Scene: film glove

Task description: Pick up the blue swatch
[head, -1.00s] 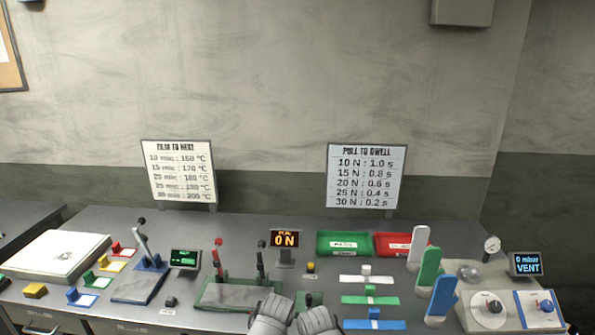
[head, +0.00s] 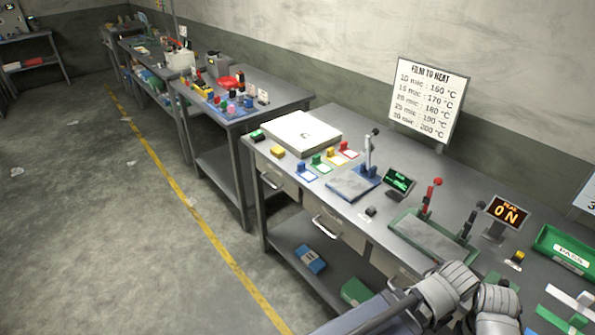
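The blue swatch (head: 307,176) is a small white card with a blue border and a blue block at its back edge. It lies flat near the front edge of the bench, at the left end of a row of similar swatches. My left gripper (head: 446,290) is a grey, padded shape at the lower right of the view, well to the right of the swatch. My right gripper (head: 497,308) is beside it, further right. Both are apart from the swatch. The fingertips are not clear, so I cannot tell their opening.
Green (head: 321,166), yellow (head: 336,157) and red (head: 349,152) swatches continue the row. A yellow block (head: 278,152) and a white flat box (head: 301,131) lie left and behind. A blue lever press (head: 353,184) stands to the right. Open floor lies left of the bench.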

